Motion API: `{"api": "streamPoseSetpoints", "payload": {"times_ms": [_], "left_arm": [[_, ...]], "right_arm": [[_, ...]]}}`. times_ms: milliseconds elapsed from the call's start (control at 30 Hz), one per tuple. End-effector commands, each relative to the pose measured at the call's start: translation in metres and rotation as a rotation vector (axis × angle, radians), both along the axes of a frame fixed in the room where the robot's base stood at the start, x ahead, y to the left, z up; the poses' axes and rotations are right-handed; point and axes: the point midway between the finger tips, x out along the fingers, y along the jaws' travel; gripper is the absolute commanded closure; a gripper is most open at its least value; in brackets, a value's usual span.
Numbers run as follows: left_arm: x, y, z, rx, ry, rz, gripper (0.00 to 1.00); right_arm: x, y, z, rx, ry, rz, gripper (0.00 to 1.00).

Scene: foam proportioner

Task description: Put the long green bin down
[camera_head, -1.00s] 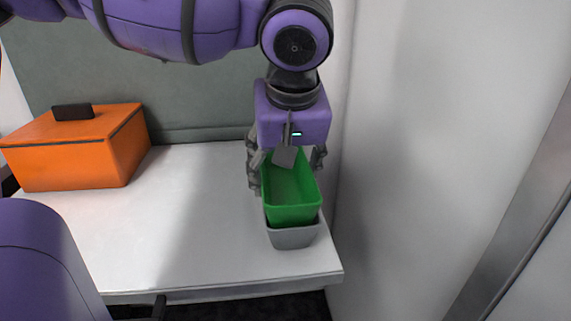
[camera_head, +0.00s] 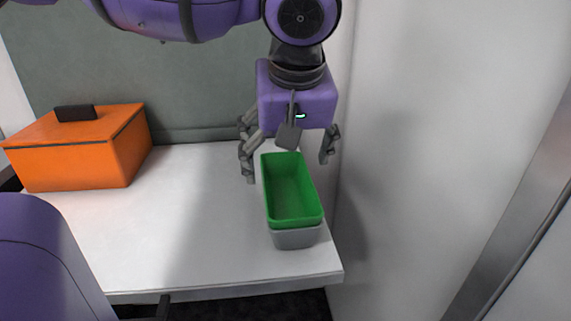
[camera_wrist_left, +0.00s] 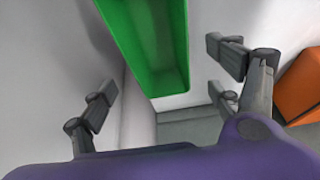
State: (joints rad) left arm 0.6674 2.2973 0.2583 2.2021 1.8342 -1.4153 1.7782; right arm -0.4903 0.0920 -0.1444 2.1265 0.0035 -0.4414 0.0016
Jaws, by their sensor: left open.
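The long green bin (camera_head: 291,190) sits nested in a grey bin (camera_head: 297,238) near the right end of the white table. It is empty, and its open top faces up. My left gripper (camera_head: 289,165) is open, with its fingers apart at the far end of the green bin and clear of its sides. In the left wrist view, the green bin (camera_wrist_left: 152,50) lies beyond the open fingers (camera_wrist_left: 165,83), with nothing between them. My right gripper is not in view.
An orange box (camera_head: 75,155) with a black handle stands at the left of the table (camera_head: 180,230). A pale wall (camera_head: 440,130) rises close to the right of the bins. The middle of the table is clear.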

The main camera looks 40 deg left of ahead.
Motion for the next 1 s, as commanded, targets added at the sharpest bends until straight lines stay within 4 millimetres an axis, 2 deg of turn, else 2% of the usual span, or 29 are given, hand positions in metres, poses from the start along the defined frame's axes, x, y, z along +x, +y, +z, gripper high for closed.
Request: {"api": "streamPoseSetpoints", "payload": {"times_ms": [33,100,300,400,567,1000], "left_arm": [[-0.003,-0.004,0.017,0.002,-0.006,0.000,0.16],[-0.007,-0.009,0.033,0.001,-0.006,-0.001,0.16],[-0.017,-0.020,0.068,0.001,-0.005,0.001,0.16],[-0.021,-0.024,0.079,0.000,-0.003,0.000,0.16],[-0.023,-0.027,0.087,0.001,-0.001,0.000,0.16],[-0.023,-0.028,0.087,0.000,0.000,0.001,0.16]], "right_arm": [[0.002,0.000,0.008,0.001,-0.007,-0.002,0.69],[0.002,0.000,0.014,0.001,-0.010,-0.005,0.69],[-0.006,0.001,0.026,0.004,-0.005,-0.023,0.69],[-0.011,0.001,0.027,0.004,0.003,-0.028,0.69],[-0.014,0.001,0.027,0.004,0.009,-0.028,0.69],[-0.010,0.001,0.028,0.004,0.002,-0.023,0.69]]}}
